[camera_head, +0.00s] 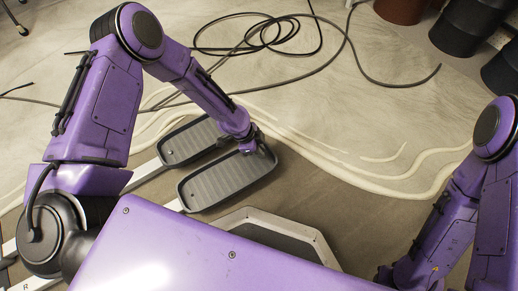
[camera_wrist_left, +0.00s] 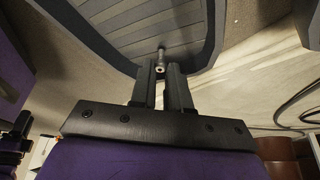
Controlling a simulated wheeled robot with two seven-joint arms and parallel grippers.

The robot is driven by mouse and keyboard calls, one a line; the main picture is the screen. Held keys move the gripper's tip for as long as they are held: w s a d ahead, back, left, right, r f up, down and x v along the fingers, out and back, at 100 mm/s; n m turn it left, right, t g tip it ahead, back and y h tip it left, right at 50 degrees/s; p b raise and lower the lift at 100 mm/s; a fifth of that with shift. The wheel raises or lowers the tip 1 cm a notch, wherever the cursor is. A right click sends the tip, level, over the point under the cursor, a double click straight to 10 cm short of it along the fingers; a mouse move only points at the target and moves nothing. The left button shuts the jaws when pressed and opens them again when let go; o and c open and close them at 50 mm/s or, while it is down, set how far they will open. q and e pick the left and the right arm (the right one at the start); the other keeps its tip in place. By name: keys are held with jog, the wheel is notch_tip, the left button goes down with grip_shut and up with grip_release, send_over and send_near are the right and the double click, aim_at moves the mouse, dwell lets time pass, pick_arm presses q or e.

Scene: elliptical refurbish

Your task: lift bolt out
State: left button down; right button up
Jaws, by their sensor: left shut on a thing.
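My left gripper (camera_head: 262,152) is at the far right end of the nearer grey foot pedal (camera_head: 225,182) in the head view. In the left wrist view the two dark fingers of my left gripper (camera_wrist_left: 161,76) are closed on a small metal bolt (camera_wrist_left: 161,57). The bolt sticks out past the fingertips, in front of the ribbed grey pedal (camera_wrist_left: 135,32). I cannot tell whether it still touches the pedal. The bolt is too small to make out in the head view. My right arm comes in at the lower right; its gripper is not clear there.
A second grey pedal (camera_head: 190,141) lies just beyond the nearer one. Black cables (camera_head: 265,38) loop over the floor behind. Dark round containers (camera_head: 474,28) stand at the back right. A grey angular plate (camera_head: 275,232) lies in front, and the floor right of the pedals is clear.

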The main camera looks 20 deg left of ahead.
pick_arm(q)
jog(key=shift+r+p, duration=0.35)
jog(key=shift+r, duration=0.1)
jog(key=shift+r, duration=0.1)
notch_tip(320, 180, up, 4)
jog(key=p, duration=0.3)
jog(key=shift+p, duration=0.4)
